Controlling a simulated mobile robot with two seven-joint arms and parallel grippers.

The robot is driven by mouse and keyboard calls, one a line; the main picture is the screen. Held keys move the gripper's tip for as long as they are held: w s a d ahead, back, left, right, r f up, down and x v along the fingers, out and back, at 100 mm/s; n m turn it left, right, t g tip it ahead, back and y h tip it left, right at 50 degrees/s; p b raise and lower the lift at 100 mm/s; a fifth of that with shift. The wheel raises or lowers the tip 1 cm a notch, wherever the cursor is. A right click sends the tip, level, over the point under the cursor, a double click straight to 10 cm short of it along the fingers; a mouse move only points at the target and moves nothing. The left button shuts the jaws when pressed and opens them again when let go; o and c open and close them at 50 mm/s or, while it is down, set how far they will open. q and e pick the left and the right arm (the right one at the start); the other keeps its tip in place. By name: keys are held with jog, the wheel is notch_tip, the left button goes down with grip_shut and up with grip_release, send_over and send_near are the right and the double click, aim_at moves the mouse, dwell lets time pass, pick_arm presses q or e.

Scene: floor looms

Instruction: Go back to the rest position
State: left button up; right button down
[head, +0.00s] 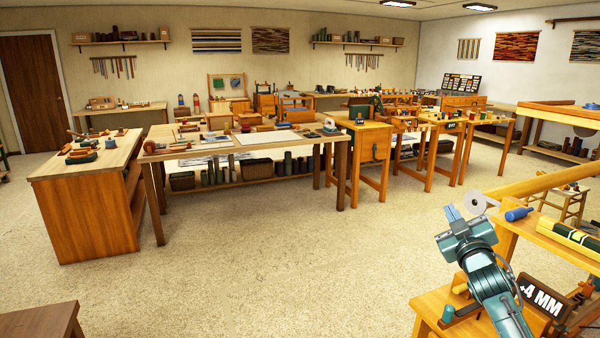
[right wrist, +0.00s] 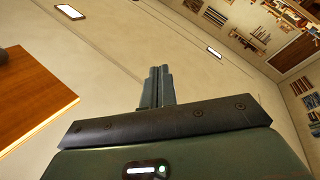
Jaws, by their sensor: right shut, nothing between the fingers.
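My right gripper (head: 451,213) is at the lower right of the head view, raised in front of a wooden loom bench (head: 515,218). Its two fingers point up and slightly left, away from me. In the right wrist view the fingers (right wrist: 158,87) are closed together with nothing between them. Behind them there is open room and pale wall and ceiling. My left gripper does not show in either view.
A long work table (head: 240,148) and a wooden cabinet (head: 85,215) stand ahead. The floor (head: 270,270) between is clear.

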jog(key=s+a+f+m+g+y, duration=0.1)
jog(key=s+a+f+g, duration=0.15)
jog(key=s+f, duration=0.4)
jog(key=s+a+f+m+g, duration=0.1)
jog(key=s+a+f+g, duration=0.2)
jog(key=f, duration=0.6)
jog(key=s+a+f+g+y, duration=0.1)
jog(key=s+a+f, duration=0.4)
jog(key=f, duration=0.3)
jog(key=s+a+f+g, duration=0.1)
jog(key=s+a+f, duration=0.1)
jog(key=s, duration=0.6)
jog(key=s+a+f+m+g+y, duration=0.1)
jog(key=s+a+f, duration=0.2)
jog(key=s, duration=0.5)
jog(key=s+a+f+g+y, duration=0.1)
jog(key=s+a+f, duration=0.2)
jog(key=s, duration=0.6)
jog(key=shift+a, duration=0.95)
jog(key=shift+d, duration=0.15)
